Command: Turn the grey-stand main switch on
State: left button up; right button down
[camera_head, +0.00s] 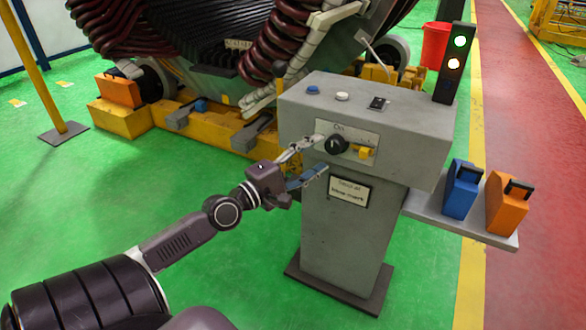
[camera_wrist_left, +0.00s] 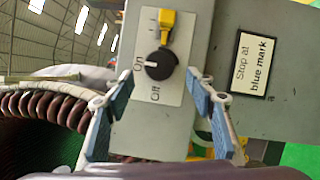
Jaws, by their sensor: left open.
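The main switch is a black rotary knob (camera_head: 337,145) on a pale plate on the front of the grey stand (camera_head: 345,225). In the left wrist view the knob (camera_wrist_left: 160,65) has a white mark pointing toward the "On" label, and "Off" is printed beside it. A yellow padlock-like part (camera_head: 366,152) sits beside the knob. My left gripper (camera_head: 320,154) is open and empty in front of the plate. Its fingers (camera_wrist_left: 147,90) are spread wide, close to the knob but not closed on it. My right gripper is out of view.
The stand's top carries a blue button (camera_head: 313,89), a white button (camera_head: 342,96) and a small black switch (camera_head: 378,103). A signal light (camera_head: 455,60) shows green and a pale lamp. A side shelf (camera_head: 425,213) holds blue (camera_head: 461,190) and orange (camera_head: 507,205) cases. Green floor lies open ahead.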

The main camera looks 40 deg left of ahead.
pick_arm(q)
jog(key=s+a, duration=0.1)
jog(key=s, duration=0.6)
jog(key=shift+s+f, duration=0.35)
dwell(0.4)
